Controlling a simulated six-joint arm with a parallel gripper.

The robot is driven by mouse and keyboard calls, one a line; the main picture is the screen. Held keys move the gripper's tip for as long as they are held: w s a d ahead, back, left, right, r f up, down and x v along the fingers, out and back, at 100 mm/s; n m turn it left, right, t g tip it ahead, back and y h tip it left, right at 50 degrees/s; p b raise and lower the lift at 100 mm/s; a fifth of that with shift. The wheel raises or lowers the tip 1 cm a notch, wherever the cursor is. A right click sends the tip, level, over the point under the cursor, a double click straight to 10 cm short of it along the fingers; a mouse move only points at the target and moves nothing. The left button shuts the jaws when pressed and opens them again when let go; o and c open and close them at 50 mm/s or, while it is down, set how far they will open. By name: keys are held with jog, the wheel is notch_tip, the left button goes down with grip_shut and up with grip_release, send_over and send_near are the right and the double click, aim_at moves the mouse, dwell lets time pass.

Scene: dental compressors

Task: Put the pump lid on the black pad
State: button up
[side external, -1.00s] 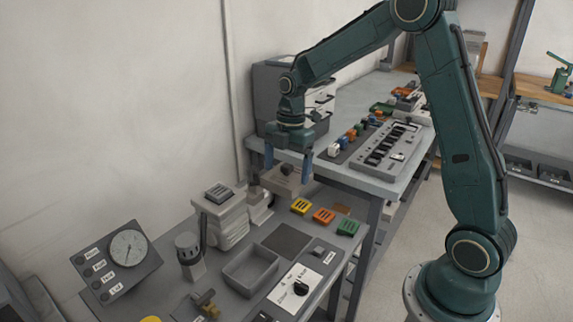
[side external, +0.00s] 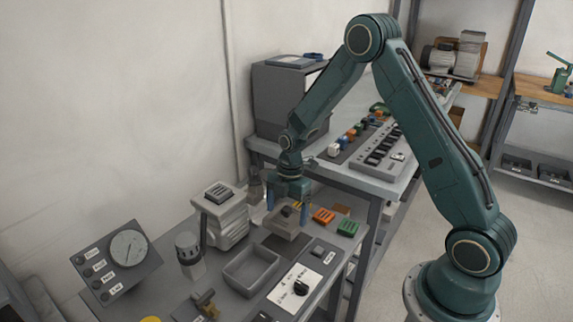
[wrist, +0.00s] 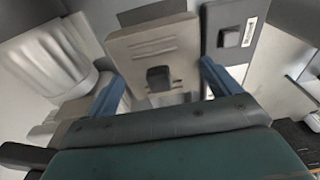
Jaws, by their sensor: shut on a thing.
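The pump lid (side external: 283,225) is a beige-grey box-shaped cover with a dark knob on top. My gripper (side external: 287,208) is shut on it, with one blue finger at each side. The lid also fills the middle of the wrist view (wrist: 150,45), between the fingers (wrist: 163,82). The black pad (side external: 291,248) is a dark flat patch on the grey bench. The lid covers part of it in the side view. I cannot tell from there how high the lid is above the bench. In the wrist view a dark strip, likely the pad (wrist: 150,12), shows past the lid's far edge.
An empty grey tray (side external: 250,270) lies beside the pad. The pale pump body (side external: 222,215) stands to the left. Orange (side external: 323,215) and green (side external: 348,228) blocks lie right of the lid. A switch panel (side external: 296,287) is at the front edge.

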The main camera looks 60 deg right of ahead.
aim_at(288, 207)
jog(key=shift+f, duration=1)
jog(key=shift+f, duration=2.15)
jog(key=shift+f, duration=0.1)
jog(key=o, duration=0.9)
jog(key=shift+f, duration=0.1)
jog(key=r, duration=0.4)
jog(key=d+r, duration=0.1)
jog(key=r, duration=0.7)
jog(key=shift+d, duration=0.2)
jog(key=shift+r, duration=0.15)
